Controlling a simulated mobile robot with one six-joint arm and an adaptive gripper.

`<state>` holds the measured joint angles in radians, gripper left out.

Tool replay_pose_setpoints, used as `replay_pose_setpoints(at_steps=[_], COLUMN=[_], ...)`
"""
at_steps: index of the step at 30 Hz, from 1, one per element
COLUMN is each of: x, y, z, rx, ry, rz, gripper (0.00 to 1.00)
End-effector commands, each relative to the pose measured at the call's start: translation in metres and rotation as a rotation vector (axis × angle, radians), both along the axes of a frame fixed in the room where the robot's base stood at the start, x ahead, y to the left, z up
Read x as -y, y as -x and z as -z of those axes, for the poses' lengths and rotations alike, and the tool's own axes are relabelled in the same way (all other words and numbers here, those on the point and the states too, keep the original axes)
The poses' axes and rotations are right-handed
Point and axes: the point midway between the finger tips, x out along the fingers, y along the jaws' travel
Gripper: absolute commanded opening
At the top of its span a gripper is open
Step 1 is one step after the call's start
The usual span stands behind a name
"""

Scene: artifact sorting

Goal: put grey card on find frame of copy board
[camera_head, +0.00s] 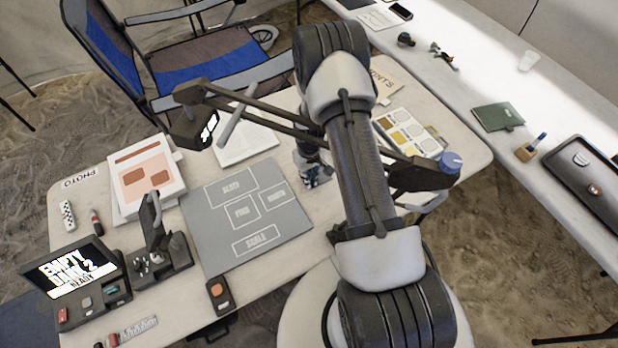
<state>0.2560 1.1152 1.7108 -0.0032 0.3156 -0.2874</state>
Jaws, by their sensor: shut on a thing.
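The grey copy board (205,225) lies on the near table with white outlined frames on it. The find frame (241,222) is at the middle left of the board and is empty. My gripper (314,177) is just beyond the board's right edge, largely hidden behind my own arm. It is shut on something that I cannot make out. I cannot pick out the grey card; the thing in the gripper is hidden.
Dark lamp bars (270,122) span above the board, with a lamp head (195,130) at left. A screen device (72,272) and a small black stand (160,258) are at left. A colour chart (408,132) lies right. A folding chair (205,55) stands behind.

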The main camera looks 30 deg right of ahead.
Motion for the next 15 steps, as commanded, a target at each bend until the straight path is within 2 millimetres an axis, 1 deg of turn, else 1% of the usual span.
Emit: replay_pose_setpoints(at_steps=[5,9,10,15], x=[0.0002,0.0001,0.0001,0.0000], y=[-0.0004,-0.0003,-0.0002,0.0000], z=[-0.0014,0.0037,0.0025,0.0021], rx=[0.001,0.001,0.000,0.000], ry=[0.000,0.000,0.000,0.000], rz=[0.000,0.000,0.000,0.000], gripper=[0.00,0.00,0.10,0.21])
